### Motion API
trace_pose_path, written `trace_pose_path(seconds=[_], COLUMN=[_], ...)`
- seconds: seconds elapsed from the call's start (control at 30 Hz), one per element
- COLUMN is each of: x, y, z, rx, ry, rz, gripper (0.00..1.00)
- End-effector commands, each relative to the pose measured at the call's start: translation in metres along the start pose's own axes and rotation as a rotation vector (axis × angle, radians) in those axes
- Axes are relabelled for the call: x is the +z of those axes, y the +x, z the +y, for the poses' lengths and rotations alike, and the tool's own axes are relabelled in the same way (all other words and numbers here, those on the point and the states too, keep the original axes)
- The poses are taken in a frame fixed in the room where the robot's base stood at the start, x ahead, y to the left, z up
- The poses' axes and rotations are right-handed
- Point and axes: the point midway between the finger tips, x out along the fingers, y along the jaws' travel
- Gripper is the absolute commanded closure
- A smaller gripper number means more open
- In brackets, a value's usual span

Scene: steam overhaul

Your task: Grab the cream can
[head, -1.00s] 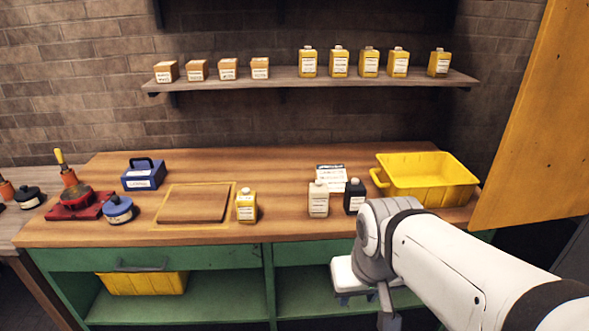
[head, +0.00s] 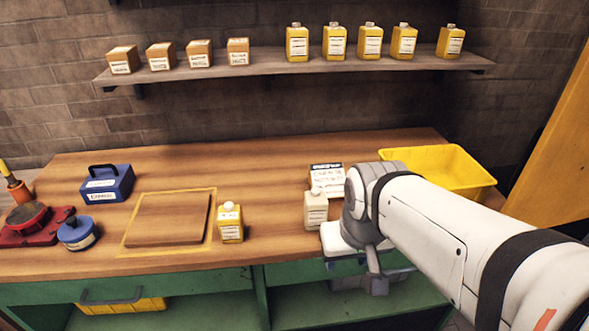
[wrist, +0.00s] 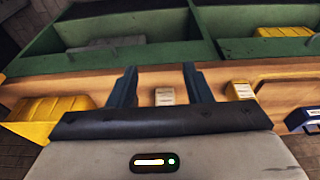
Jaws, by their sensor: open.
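The cream can (head: 316,212) stands upright on the wooden bench, near its front edge, in front of a white label card. My gripper (wrist: 160,69) is open and empty. In the wrist view the cream can (wrist: 165,97) shows beyond the jaws, in the gap between the two dark fingers, with no visible contact. In the head view my wrist is just right of the can, and the fingertips are hard to make out there.
A yellow can (head: 230,223) stands left of the cream can, beside a wooden board (head: 168,219). A yellow bin (head: 450,165) is at the right, partly behind my arm. A blue toolbox (head: 107,184) is at left. The green cabinet (head: 150,285) lies below the bench edge.

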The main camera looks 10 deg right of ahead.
Motion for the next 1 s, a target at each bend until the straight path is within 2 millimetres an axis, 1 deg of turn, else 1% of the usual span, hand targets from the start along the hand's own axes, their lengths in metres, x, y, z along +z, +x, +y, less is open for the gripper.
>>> trace_pose_path(seconds=[0.03,0.07,0.13,0.17,0.27,0.3,0.37,0.4,0.5,0.6,0.7,0.8,1.0], x=[-0.006,-0.011,-0.029,-0.038,-0.079,-0.096,-0.122,-0.139,-0.176,-0.205,-0.223,-0.234,-0.240], y=[0.000,0.001,0.003,0.005,0.016,0.023,0.035,0.044,0.068,0.090,0.108,0.119,0.137], z=[0.000,0.000,0.004,0.004,0.004,0.004,0.004,0.004,0.002,0.001,-0.001,-0.002,-0.002], rx=[0.001,0.002,0.006,0.007,0.012,0.014,0.016,0.017,0.018,0.017,0.016,0.015,0.014], ry=[0.001,0.002,0.013,0.016,0.023,0.027,0.031,0.034,0.041,0.047,0.049,0.051,0.053], rz=[0.001,0.003,0.009,0.014,0.033,0.041,0.058,0.068,0.093,0.116,0.130,0.141,0.144], gripper=[0.51,0.48,0.42,0.40,0.32,0.28,0.24,0.20,0.20,0.20,0.20,0.20,0.20])
